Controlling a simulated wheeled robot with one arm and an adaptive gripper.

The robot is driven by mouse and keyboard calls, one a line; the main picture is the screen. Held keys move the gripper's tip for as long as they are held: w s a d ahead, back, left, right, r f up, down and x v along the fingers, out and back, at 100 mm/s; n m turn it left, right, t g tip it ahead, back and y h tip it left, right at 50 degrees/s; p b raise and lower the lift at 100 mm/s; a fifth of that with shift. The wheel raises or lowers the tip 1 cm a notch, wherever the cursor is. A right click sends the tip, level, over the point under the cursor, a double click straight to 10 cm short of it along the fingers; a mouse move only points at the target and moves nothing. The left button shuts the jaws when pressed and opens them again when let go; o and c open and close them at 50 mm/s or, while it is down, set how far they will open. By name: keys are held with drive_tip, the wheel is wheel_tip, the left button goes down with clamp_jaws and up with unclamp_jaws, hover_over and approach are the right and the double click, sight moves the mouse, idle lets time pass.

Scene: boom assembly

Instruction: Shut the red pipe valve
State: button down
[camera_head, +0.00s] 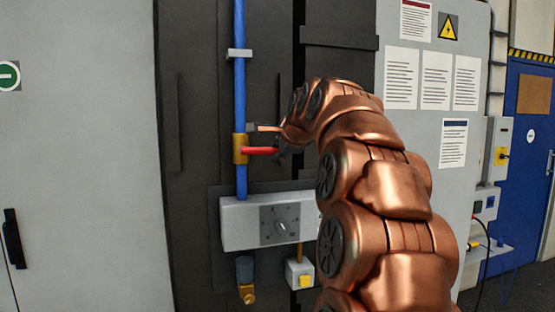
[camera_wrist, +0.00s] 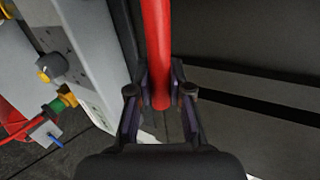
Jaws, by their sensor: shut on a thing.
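The red valve handle (camera_head: 262,150) sticks out to the right from a brass valve body (camera_head: 240,149) on a vertical blue pipe (camera_head: 240,95). The handle lies about level, across the pipe. My gripper (camera_head: 281,148) is at the handle's free end, partly hidden by my copper-coloured arm. In the wrist view the red handle (camera_wrist: 158,50) comes down from the top, and its end lies between the two fingers of my gripper (camera_wrist: 160,98), which are shut on it.
A grey box with a dial (camera_head: 280,226) is mounted just below the valve. A small box with a yellow button (camera_head: 301,273) hangs under it. A pipe clamp (camera_head: 239,54) sits above. Dark panels stand behind; left of the pipe is free.

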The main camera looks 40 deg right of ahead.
drive_tip(key=shift+r, duration=0.25)
idle(0.4)
drive_tip(key=c, duration=1.1)
unclamp_jaws()
drive_tip(key=shift+o, duration=0.2)
drive_tip(key=shift+s+r, duration=0.1)
drive_tip(key=v, duration=1.2)
drive_tip(key=shift+a, duration=0.15)
